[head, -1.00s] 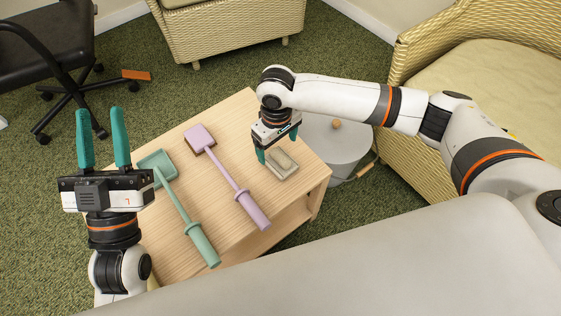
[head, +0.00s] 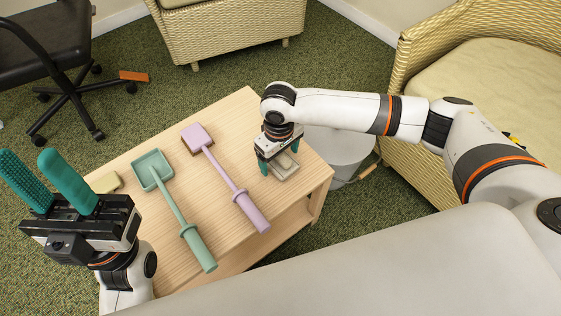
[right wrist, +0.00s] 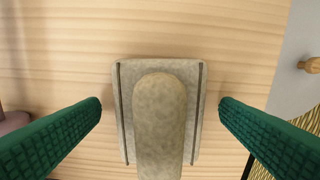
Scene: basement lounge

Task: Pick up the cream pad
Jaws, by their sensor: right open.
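The cream pad (head: 286,172) is a greyish-beige rectangular plate with a rounded raised grip on top. It lies flat on the wooden table (head: 235,118) near its right edge. It also shows in the right wrist view (right wrist: 160,120), centred between my fingers. My right gripper (head: 280,160) points down over the pad, open, with one green finger on each side and a gap to the pad on both sides. The gripper partly hides the pad in the head view. My left gripper (head: 45,183) is open and empty at the left, its fingers pointing up.
A lilac long-handled scoop (head: 222,172) and a green one (head: 172,205) lie left of the pad. A small yellowish block (head: 106,182) lies by the table's left edge. A grey round container (head: 340,150) stands beside the table, near a wicker armchair (head: 450,60).

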